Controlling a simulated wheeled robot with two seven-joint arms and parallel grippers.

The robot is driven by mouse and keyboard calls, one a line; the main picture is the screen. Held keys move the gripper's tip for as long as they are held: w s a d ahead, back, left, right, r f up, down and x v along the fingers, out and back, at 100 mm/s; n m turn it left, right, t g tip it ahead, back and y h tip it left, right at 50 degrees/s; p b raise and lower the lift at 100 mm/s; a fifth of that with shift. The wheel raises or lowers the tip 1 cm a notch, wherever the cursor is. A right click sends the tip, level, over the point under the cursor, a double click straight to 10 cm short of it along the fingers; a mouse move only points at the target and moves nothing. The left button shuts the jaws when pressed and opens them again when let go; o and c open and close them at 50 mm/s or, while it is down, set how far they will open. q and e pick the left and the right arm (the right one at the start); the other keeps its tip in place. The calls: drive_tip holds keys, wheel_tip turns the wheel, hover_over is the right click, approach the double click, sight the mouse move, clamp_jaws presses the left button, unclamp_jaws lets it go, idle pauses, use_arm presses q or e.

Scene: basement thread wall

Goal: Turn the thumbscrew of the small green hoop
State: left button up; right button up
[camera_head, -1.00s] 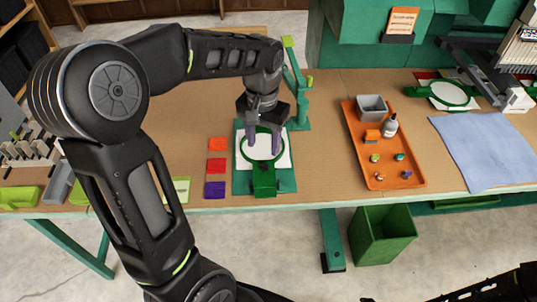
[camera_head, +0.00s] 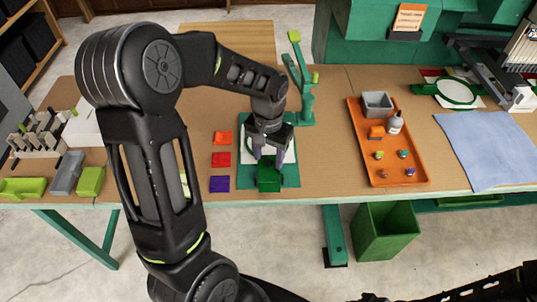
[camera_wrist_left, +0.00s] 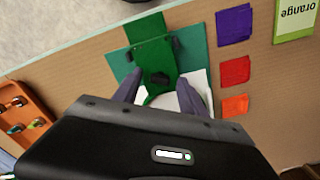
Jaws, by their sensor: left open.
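The small green hoop (camera_head: 248,147) lies with white cloth on a dark green mat (camera_head: 290,181), mostly hidden by my left gripper (camera_head: 268,157). A green block-shaped holder (camera_head: 269,180) sits at its near side. In the left wrist view the holder (camera_wrist_left: 150,55) carries dark knobs. One dark knob (camera_wrist_left: 160,79), apparently the thumbscrew, lies between the fingertips of my left gripper (camera_wrist_left: 159,76). The fingers are apart, one on either side of it. I cannot tell whether they touch it. My right gripper is not clearly in view.
Orange, red and purple squares (camera_head: 221,160) lie left of the mat. An orange tray (camera_head: 362,150) with a grey box, bottle and small knobs is to the right. Another green hoop (camera_head: 440,92) lies farther back. A green stand (camera_head: 305,100) rises behind the mat.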

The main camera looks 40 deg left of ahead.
use_arm(q)
drive_tip(key=shift+c, duration=0.4)
clamp_jaws()
drive_tip(key=shift+m, duration=0.4)
drive_tip(key=m, duration=0.5)
drive_tip(key=shift+b, duration=0.35)
drive_tip(key=m, duration=0.6)
idle(0.5)
drive_tip(key=shift+o, duration=0.4)
unclamp_jaws()
